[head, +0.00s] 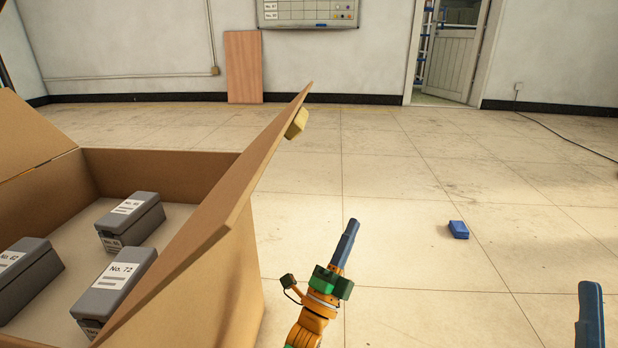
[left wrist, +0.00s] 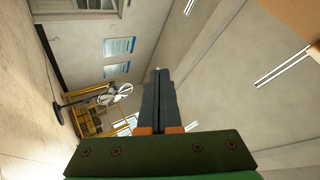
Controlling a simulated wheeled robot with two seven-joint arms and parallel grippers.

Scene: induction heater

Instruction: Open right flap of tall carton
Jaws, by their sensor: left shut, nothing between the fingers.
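The tall brown carton (head: 247,275) stands at the left of the head view, its top open. Its right flap (head: 225,210) is raised and leans up and outward to the right. A small yellow block-like piece (head: 297,123) is on the flap's outer side near its far end. My left gripper (head: 347,243) is outside the carton, right of the flap and apart from it. Its dark fingers are shut and empty, also in the left wrist view (left wrist: 158,100). My right gripper (head: 590,316) shows only in part at the lower right edge, so its opening cannot be judged.
Several grey labelled boxes (head: 130,222) are inside the carton. Another flap (head: 30,137) shows at its left. A small blue block (head: 458,230) lies on the tiled floor. A wooden board (head: 243,67) leans on the back wall. The floor right of the carton is mostly clear.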

